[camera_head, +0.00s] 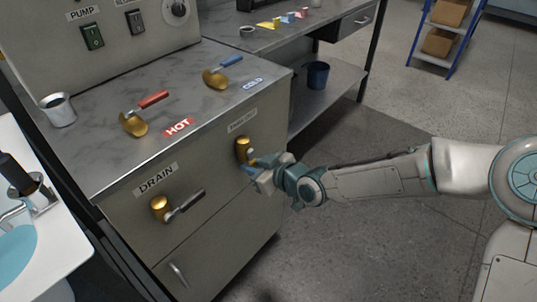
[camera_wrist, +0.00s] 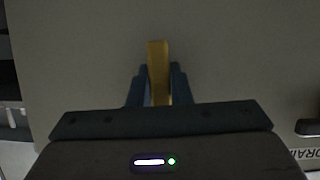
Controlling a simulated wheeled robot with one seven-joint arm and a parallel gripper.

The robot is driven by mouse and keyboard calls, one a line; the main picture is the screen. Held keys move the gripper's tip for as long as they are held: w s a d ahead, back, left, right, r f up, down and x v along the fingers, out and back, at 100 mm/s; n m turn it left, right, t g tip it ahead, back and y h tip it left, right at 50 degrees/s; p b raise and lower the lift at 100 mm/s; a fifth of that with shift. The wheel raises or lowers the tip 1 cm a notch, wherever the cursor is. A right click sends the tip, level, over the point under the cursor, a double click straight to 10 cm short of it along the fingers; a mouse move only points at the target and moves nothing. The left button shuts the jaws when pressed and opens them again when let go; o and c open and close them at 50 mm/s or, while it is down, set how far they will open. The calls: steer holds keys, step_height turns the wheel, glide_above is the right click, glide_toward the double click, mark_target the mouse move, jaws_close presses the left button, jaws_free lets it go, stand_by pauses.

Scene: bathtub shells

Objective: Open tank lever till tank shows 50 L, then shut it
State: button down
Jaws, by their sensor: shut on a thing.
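The tank lever has a gold hub (camera_head: 243,147) on the upper right of the grey cabinet's front, below a small label that I cannot read clearly. My gripper (camera_head: 254,165) is at this lever, low and to the right of the hub. In the wrist view, a gold bar (camera_wrist: 158,65) stands upright between the two dark blue fingers, which are shut on it. My gripper (camera_wrist: 158,88) hides much of the lever in the head view. No tank readout in litres shows in either view.
The drain lever (camera_head: 184,204) is on the same front, to the left. The red HOT lever (camera_head: 152,99) and blue COLD lever (camera_head: 229,62) are on the cabinet top, with a metal cup (camera_head: 58,110). The floor (camera_head: 370,240) beside the cabinet is clear.

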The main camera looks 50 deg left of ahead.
steer(key=shift+s+p, duration=0.35)
steer(key=shift+d+f+m, duration=0.1)
steer(key=shift+m, duration=0.2)
steer(key=c, duration=1.3)
jaws_free()
steer(key=shift+w, duration=0.15)
steer(key=shift+p+v, duration=1.95)
steer(key=shift+v, duration=4.9)
